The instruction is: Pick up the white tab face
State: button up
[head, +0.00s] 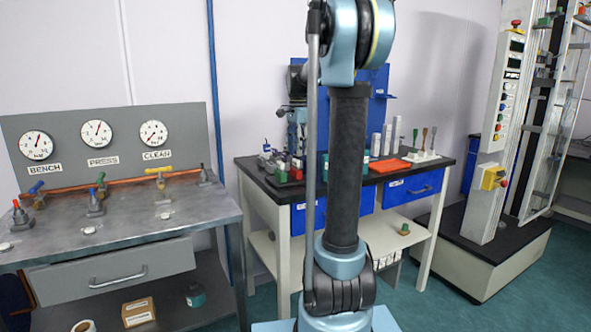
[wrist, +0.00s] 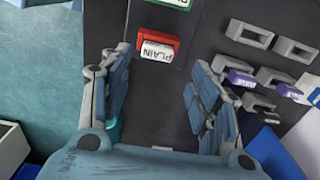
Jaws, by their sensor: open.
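In the wrist view a red block (wrist: 155,54) with a white face marked PLAIN (wrist: 158,50) lies on the dark bench top, just beyond and between my fingertips. A green block (wrist: 168,3) with a white face is cut off at the top edge. I cannot tell for sure which white face is the tab. My gripper (wrist: 157,75) is open and empty, its two fingers spread over the dark top.
Grey holders (wrist: 250,36) and purple tabs with white labels stand right of my right finger. In the head view the black-topped bench (head: 262,180) carries an orange mat (head: 390,165) and upright tools. A gauge bench (head: 120,225) stands left, a tall machine (head: 500,120) right.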

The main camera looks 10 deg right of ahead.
aim_at(296, 160)
jog(key=f, duration=0.4)
jog(key=shift+s+a+f, duration=0.15)
jog(key=shift+s+a, duration=0.2)
jog(key=shift+a, duration=0.05)
jog(key=shift+f, duration=0.55)
jog(key=shift+c, duration=0.6)
jog(key=c, duration=1)
